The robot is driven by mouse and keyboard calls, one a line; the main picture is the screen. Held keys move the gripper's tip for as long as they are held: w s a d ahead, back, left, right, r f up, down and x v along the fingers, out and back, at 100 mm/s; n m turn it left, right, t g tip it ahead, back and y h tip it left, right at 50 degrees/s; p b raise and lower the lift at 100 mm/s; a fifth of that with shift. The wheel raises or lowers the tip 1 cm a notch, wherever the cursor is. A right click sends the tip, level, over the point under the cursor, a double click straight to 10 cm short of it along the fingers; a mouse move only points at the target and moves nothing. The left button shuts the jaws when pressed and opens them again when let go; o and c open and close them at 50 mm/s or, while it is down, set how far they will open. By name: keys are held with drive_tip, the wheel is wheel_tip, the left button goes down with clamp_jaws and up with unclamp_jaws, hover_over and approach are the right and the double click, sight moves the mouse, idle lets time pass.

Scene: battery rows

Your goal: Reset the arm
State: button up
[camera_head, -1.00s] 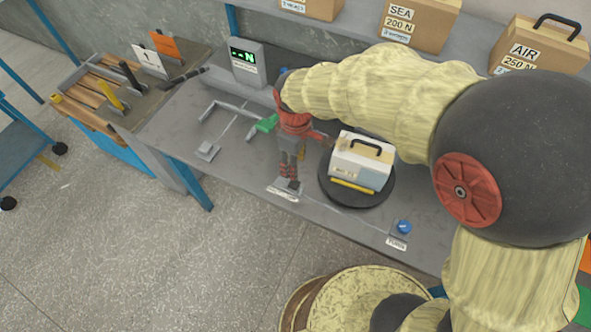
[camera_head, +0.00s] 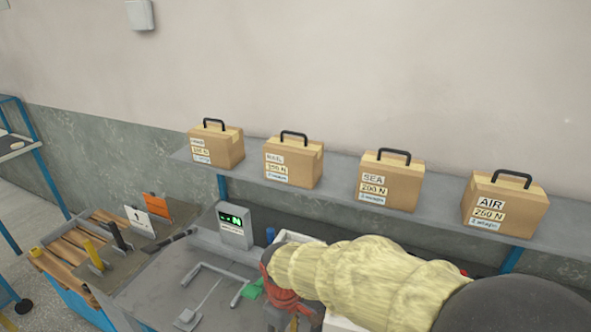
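My pale-sleeved arm (camera_head: 350,275) reaches in from the lower right over the grey bench. Its red wrist (camera_head: 279,290) points down near the bottom edge. My gripper is mostly cut off by the bottom edge, and its fingertips are out of view, so I cannot tell whether it is open or shut. A small part of a white case (camera_head: 341,323) shows at the bottom edge, right of the wrist; the rest is hidden or out of frame.
Tan cases labelled RAIL (camera_head: 293,163), SEA (camera_head: 390,182) and AIR (camera_head: 505,207), plus another, stand on the back shelf (camera_head: 340,182). A display (camera_head: 235,226) with green characters stands on the bench. A tool tray (camera_head: 75,248) is at left.

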drive_tip(key=s+d+r+m+t, duration=0.3)
drive_tip(key=s+d+r+m, duration=0.3)
drive_tip(key=d+r, duration=0.3)
drive_tip(key=s+d+r+m+t, duration=0.2)
drive_tip(key=s+d+r+m, duration=0.3)
drive_tip(key=d+r, duration=0.5)
drive_tip(key=shift+s+d+r+m+t, duration=0.2)
drive_tip(key=shift+s+d+m+t, duration=0.2)
drive_tip(key=shift+d, duration=0.8)
